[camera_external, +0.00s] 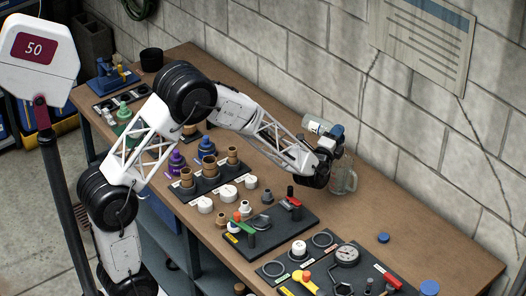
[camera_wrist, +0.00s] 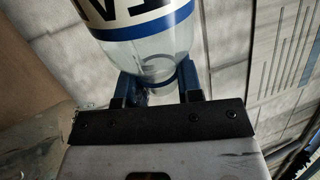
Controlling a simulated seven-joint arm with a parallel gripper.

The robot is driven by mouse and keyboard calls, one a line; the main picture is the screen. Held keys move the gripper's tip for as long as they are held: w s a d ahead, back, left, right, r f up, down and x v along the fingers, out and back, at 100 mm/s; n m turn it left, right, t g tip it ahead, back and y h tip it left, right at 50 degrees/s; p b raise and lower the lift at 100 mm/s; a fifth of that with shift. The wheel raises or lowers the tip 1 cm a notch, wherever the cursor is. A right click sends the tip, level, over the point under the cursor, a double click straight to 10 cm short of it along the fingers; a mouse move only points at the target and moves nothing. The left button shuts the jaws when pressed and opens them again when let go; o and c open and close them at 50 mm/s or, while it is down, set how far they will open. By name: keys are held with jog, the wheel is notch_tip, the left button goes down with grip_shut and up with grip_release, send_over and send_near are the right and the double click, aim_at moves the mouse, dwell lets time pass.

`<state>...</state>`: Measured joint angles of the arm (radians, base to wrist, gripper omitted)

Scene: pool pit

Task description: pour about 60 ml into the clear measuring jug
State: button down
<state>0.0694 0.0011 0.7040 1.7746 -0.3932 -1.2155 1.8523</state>
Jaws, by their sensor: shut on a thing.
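My gripper (camera_external: 331,139) is shut on a clear bottle (camera_external: 315,124) with a pale label, held tilted nearly on its side above the bench near the wall. I cannot tell the liquid level in either, nor whether any liquid is flowing.
A gauge board (camera_external: 325,268) lies in front. The block wall is close behind the jug.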

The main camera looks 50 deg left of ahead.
jog(key=shift+s+a+m, duration=0.1)
jog(key=shift+a+m, duration=0.2)
jog(key=shift+a, duration=0.25)
jog(key=n+y, duration=0.1)
jog(key=n, duration=0.2)
jog(key=shift+a, duration=0.15)
jog(key=shift+s+a+n+g, duration=0.2)
jog(key=shift+a+n+g, duration=0.1)
jog(key=shift+n, duration=0.6)
jog(key=shift+a, duration=0.1)
